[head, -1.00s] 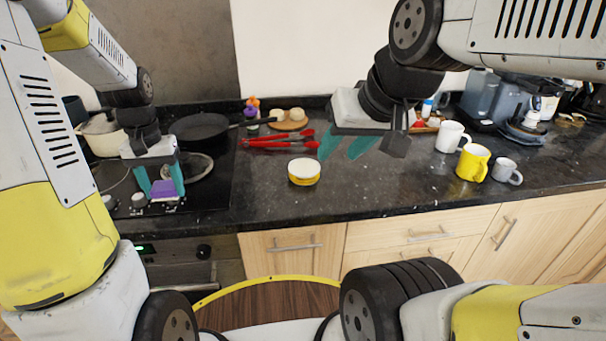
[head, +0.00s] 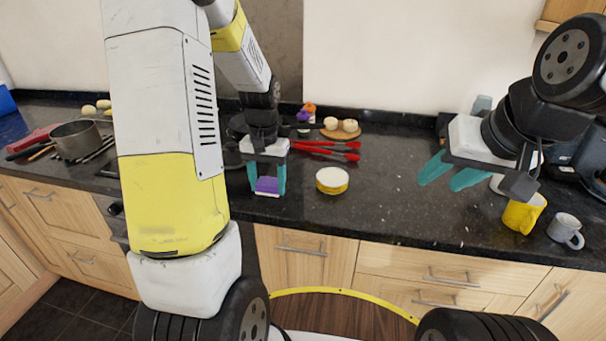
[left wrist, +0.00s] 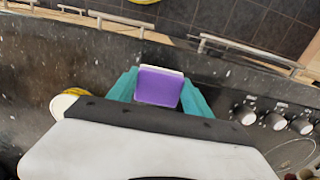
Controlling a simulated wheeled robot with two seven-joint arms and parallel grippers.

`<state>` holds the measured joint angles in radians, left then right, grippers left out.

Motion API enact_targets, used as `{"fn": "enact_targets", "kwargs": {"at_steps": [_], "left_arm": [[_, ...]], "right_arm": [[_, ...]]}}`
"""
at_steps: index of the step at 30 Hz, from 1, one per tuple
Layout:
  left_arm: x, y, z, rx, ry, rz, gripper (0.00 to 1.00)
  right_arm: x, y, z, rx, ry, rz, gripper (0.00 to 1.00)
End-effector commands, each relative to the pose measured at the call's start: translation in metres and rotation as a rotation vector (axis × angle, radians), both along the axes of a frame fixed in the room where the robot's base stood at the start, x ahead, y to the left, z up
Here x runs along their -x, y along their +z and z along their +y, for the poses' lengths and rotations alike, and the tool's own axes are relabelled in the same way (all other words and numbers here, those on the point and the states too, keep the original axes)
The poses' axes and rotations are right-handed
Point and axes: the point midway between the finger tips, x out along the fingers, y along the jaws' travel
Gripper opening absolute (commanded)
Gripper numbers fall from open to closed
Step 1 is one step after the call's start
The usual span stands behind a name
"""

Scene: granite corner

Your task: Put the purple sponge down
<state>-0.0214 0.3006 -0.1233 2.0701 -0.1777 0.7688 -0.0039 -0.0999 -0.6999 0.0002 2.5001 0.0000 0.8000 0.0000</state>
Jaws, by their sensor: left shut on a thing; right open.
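The purple sponge (head: 267,186) is held between the teal fingers of my left gripper (head: 267,178), over the counter near its front edge, just left of the yellow tin. The sponge also shows in the left wrist view (left wrist: 158,87), purple with a pale edge, with a teal finger on each side. I cannot tell whether its underside touches the counter. My right gripper (head: 452,174) is open and empty above the counter at the right.
The yellow tin with a white top (head: 332,180) stands close right of the sponge. Red tongs (head: 325,150) lie behind. A yellow mug (head: 523,214) and a grey mug (head: 566,230) stand at the right. The dark counter (head: 400,210) between tin and mugs is clear.

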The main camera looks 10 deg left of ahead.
Motion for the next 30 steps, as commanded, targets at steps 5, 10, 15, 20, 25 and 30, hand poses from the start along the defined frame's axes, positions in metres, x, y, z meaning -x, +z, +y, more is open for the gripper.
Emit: {"fn": "enact_targets", "kwargs": {"at_steps": [5, 10, 15, 20, 25, 30], "left_arm": [[-0.035, -0.005, -0.027, 0.000, -0.001, 0.000, 0.07], [-0.050, -0.006, -0.039, 0.000, 0.001, 0.000, 0.07], [-0.059, -0.007, -0.046, 0.000, -0.001, 0.000, 0.07], [-0.061, -0.029, -0.049, 0.000, 0.001, 0.005, 0.07], [-0.061, -0.043, -0.048, 0.000, 0.001, 0.001, 0.07], [-0.062, -0.043, -0.048, 0.000, 0.001, 0.000, 0.07]], "right_arm": [[0.000, 0.000, 0.000, 0.000, 0.000, 0.000, 0.41], [0.000, 0.000, 0.000, 0.000, 0.000, 0.000, 0.41], [0.000, 0.000, 0.000, 0.000, 0.000, 0.000, 0.41], [0.000, 0.000, 0.000, 0.000, 0.000, 0.000, 0.41], [0.000, 0.000, 0.000, 0.000, 0.000, 0.000, 0.41], [0.000, 0.000, 0.000, 0.000, 0.000, 0.000, 0.41]]}}
